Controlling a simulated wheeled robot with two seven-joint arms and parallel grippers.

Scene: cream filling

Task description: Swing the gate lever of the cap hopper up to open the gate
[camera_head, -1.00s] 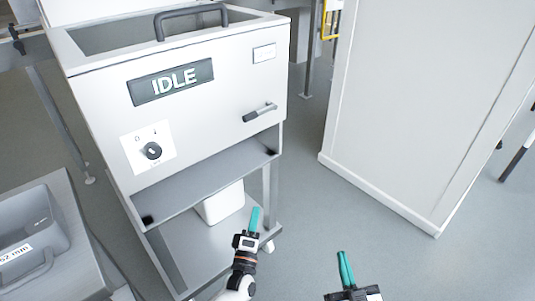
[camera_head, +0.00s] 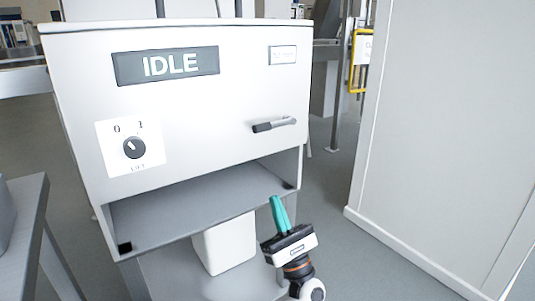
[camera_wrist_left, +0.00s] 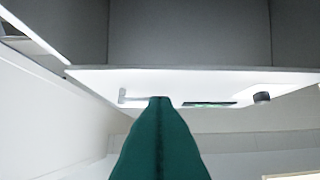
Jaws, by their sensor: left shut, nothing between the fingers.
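The cap hopper (camera_head: 75,65) is a white box with an IDLE display. Its gate lever (camera_head: 272,125), with a dark grip and a metal end, lies nearly level at the front panel's right side, grip pointing left. In the left wrist view the gate lever (camera_wrist_left: 122,97) is small, left of the fingertips. My left gripper (camera_head: 277,202) has teal fingers pressed together and empty. It is below the lever, in front of the hopper's open lower bay, apart from the lever. The left gripper (camera_wrist_left: 160,100) fills the lower middle of its wrist view. My right gripper is out of view.
A rotary knob (camera_head: 134,148) marked 0 and 1 is on the panel's left. A white bin (camera_head: 226,243) stands under the hopper shelf (camera_head: 200,198). A tall white cabinet (camera_head: 440,130) stands at the right, with grey floor between it and the hopper.

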